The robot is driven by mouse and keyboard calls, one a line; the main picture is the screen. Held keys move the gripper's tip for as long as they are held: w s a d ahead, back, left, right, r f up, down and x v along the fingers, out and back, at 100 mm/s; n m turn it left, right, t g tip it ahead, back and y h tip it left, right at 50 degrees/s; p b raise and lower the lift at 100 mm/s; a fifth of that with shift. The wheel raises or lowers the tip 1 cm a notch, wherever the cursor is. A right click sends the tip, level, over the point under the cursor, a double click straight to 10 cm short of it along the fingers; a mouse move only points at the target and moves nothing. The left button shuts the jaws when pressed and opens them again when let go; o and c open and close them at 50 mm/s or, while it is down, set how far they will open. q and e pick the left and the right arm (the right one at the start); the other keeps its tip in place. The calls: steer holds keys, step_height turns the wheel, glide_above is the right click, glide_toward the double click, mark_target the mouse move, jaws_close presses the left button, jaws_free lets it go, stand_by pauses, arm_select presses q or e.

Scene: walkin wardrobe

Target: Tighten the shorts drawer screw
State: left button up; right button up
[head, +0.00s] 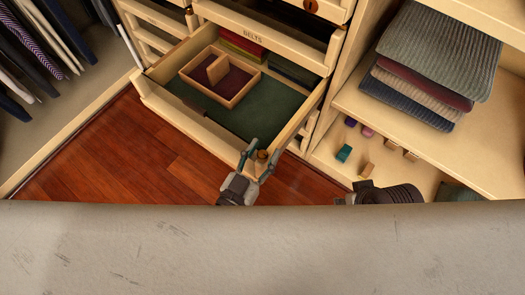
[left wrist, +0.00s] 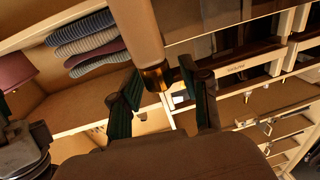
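The open drawer (head: 185,120) has a cream front and a green lining; its own label does not show. A small brass-brown screw knob (head: 262,155) sits at the drawer's front right corner. My left gripper (head: 260,157) is open at that corner, with a finger on either side of the knob. In the left wrist view the green-padded fingers (left wrist: 160,92) stand apart around the brass screw end (left wrist: 155,76) of a cream bar. They do not appear closed on it; contact is unclear. My right gripper (head: 360,190) is dark and partly hidden; its fingers cannot be made out.
A wooden divider tray (head: 234,100) lies in the drawer. A drawer labelled BELTS (head: 253,37) is open above it. Clothes hang at left. Red wooden floor (head: 110,160) is clear.

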arm_select(q)
jaws_close()
steer(key=shift+m+g+h, duration=0.4)
steer(key=shift+h, duration=0.1)
